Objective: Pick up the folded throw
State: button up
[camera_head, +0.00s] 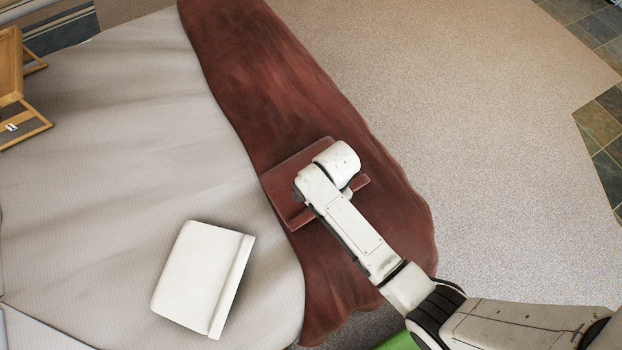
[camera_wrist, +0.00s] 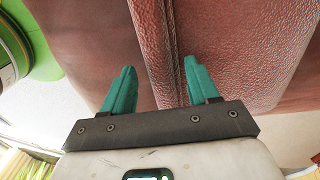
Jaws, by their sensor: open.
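A reddish-brown folded throw (camera_head: 288,172) lies flat on the red-brown cover draped along the bed's edge. My arm's end is above it and hides part of it in the head view. In the wrist view the throw (camera_wrist: 235,45) fills the upper middle and right, with a lengthwise fold line running between my fingers. My gripper (camera_wrist: 159,66) has two teal fingers, spread apart with nothing held between them. The fingertips point at the throw's folded edge. I cannot tell whether they touch it. The fingers are hidden in the head view.
A white folded item (camera_head: 198,275) lies on the pale bedding (camera_head: 130,120) to the left. The red-brown cover (camera_head: 255,70) runs along the bed's edge. A wooden frame (camera_head: 12,75) stands at the far left. Carpet (camera_head: 500,150) to the right is clear.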

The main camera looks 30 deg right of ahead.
grip_shut()
dwell(0.4)
dwell(0.9)
